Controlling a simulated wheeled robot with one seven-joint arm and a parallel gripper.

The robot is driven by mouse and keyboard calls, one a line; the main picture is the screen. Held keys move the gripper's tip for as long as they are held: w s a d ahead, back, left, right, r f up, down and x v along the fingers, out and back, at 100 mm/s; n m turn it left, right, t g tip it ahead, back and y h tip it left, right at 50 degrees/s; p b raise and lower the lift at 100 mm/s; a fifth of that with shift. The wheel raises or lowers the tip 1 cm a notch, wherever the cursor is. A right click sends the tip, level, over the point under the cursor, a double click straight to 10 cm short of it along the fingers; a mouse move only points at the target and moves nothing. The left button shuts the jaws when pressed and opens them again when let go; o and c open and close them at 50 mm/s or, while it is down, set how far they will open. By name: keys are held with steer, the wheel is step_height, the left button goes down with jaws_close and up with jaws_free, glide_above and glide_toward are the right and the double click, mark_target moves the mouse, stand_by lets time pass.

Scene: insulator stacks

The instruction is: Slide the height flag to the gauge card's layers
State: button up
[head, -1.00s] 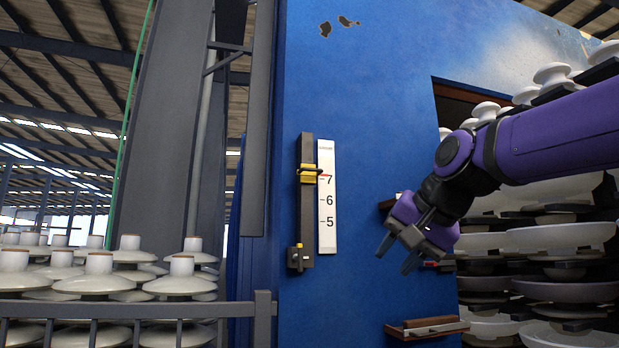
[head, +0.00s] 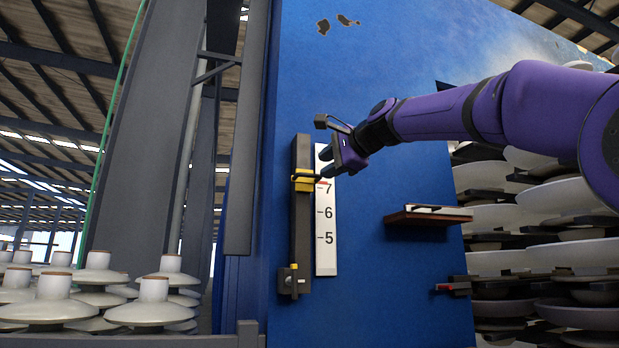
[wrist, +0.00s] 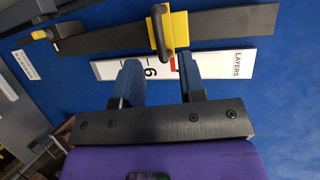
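The yellow height flag (head: 303,186) sits on a dark upright rail (head: 301,225) on the blue wall, level with the 7 of the white scale (head: 326,255). In the wrist view the flag (wrist: 178,31) has a dark loop handle (wrist: 157,30), and the scale (wrist: 110,69) reads LAYERS at one end, with a red mark beside it. My gripper (head: 328,167) is at the scale's upper part, just right of the flag. In the wrist view my gripper (wrist: 160,75) is open, its two blue fingers apart and short of the handle. No separate gauge card can be made out for certain.
A small brown shelf (head: 425,219) with a flat pale and dark item juts from the wall at right. A red-tipped fitting (head: 458,287) is below it. Stacked white insulators (head: 545,250) fill the right; more (head: 155,300) stand at lower left. A dark knob (head: 294,280) marks the rail's foot.

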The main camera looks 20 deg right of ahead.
mark_target(310, 176)
steer(key=x, duration=0.6)
steer(key=shift+w+a+f, duration=0.1)
steer(key=shift+w+a, duration=0.1)
steer(key=shift+w, duration=0.15)
steer(key=shift+c, duration=0.2)
jaws_close()
